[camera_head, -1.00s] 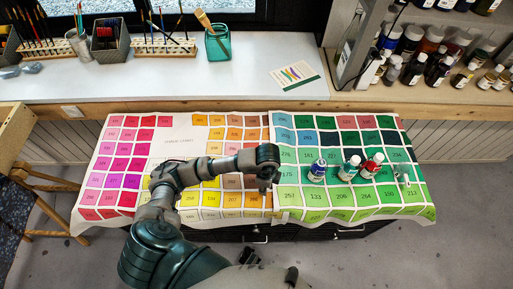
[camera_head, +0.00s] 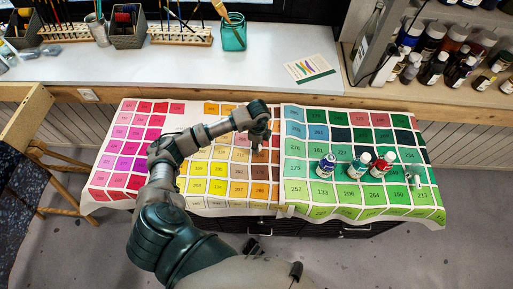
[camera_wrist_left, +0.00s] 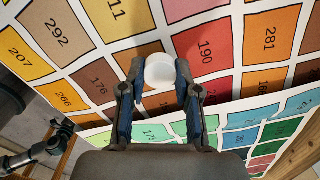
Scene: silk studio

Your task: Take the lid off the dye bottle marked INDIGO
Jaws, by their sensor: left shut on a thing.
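My left gripper (camera_head: 257,143) is over the orange and brown squares of the colour chart, left of the bottles. In the left wrist view its fingers are shut on a round white lid (camera_wrist_left: 160,71). Three small dye bottles stand in a row on the green squares: a blue one (camera_head: 326,167), a teal-green one (camera_head: 359,166) and a red one (camera_head: 382,164). The teal and red ones have white lids on. The blue one's top is too small to make out. No label can be read, so INDIGO cannot be picked out by its word.
The colour chart (camera_head: 172,184) covers the low table. A small white item (camera_head: 417,182) is near its right edge. Behind are a white counter with brush holders (camera_head: 180,35), a teal jar (camera_head: 233,38) and a card (camera_head: 310,68). Shelved bottles (camera_head: 435,65) stand at right.

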